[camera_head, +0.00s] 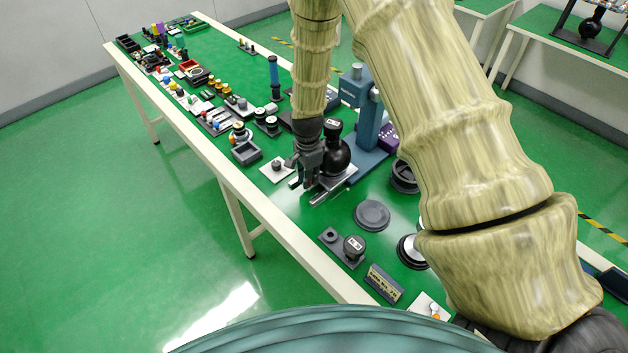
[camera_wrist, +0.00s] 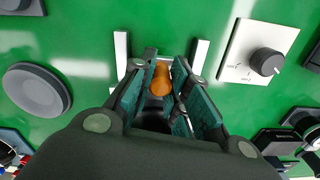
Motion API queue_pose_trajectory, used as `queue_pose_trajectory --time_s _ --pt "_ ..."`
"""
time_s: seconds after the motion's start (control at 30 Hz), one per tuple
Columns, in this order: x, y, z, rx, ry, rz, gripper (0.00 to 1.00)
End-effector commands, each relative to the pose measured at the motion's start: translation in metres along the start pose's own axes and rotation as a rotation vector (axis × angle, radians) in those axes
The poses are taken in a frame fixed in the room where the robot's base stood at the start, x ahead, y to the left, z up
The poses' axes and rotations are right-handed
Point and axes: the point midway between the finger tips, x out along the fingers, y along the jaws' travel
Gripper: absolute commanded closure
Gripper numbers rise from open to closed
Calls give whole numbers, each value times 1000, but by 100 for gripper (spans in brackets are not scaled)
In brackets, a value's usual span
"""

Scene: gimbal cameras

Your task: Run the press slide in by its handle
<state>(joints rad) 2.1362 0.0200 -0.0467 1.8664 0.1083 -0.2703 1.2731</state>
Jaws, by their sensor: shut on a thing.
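The press slide's handle shows in the wrist view as an orange grip (camera_wrist: 160,80) between my gripper's (camera_wrist: 164,68) two fingers, which are shut on it. Two pale rails (camera_wrist: 121,52) run on either side of the fingers. In the head view my gripper (camera_head: 308,172) points down over the slide's metal rails (camera_head: 328,192), at the front of the blue-grey press frame (camera_head: 368,115). The slide's body is mostly hidden by my fingers and palm.
A white plate with a dark dial (camera_wrist: 266,61) lies beside the rails. A grey round disc (camera_head: 371,215) lies on the other side. A dark square tray (camera_head: 246,152) and many small fixtures fill the green table further back. My arm hides part of the right side.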

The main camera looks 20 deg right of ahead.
Motion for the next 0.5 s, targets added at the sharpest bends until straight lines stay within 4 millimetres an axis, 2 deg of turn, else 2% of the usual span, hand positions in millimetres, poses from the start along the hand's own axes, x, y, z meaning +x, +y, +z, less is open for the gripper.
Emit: queue_pose_trajectory --time_s 0.5 --pt "3 1 -16 1 -1 8 100"
